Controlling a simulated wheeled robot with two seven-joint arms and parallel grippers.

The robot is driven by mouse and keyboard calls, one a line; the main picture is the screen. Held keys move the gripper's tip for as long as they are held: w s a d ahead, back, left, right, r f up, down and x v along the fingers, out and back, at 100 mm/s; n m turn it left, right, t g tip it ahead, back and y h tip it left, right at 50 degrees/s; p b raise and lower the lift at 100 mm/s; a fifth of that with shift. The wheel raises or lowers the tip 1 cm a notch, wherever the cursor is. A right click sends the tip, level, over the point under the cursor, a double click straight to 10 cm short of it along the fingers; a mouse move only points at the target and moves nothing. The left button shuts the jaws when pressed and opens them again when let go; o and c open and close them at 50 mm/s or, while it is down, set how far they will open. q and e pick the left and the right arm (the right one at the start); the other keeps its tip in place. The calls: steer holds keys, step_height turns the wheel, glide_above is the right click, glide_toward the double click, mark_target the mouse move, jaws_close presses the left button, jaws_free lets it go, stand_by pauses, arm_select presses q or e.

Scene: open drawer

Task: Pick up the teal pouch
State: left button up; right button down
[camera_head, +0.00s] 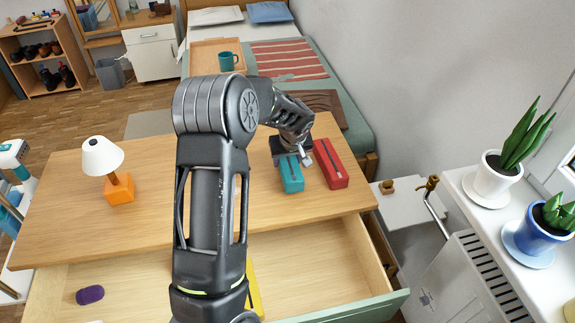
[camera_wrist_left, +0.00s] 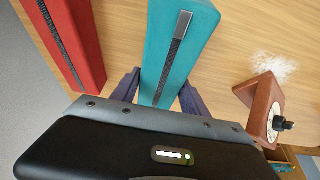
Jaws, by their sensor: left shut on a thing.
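The teal pouch (camera_head: 291,178) is a long box-like shape with a dark zip strip. It lies on the wooden desk, near the right of the top. My left gripper (camera_head: 294,157) reaches down over its far end and is shut on it. In the left wrist view one finger of the gripper (camera_wrist_left: 158,92) is on each side of the teal pouch (camera_wrist_left: 178,40). I cannot tell whether the pouch is clear of the desk. My right gripper is not in view.
A red pouch (camera_head: 329,164) lies close to the right of the teal one. A lamp (camera_head: 104,160) stands on the desk's left. The open drawer (camera_head: 325,260) holds a purple item (camera_head: 90,295) and a yellow one (camera_head: 254,292). The left wrist view shows a brown wooden object (camera_wrist_left: 264,105).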

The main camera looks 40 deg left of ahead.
mark_target(288, 158)
arm_select(q)
step_height(288, 158, up, 8)
steer(key=shift+f+b, duration=0.1)
steer(key=shift+b, duration=0.25)
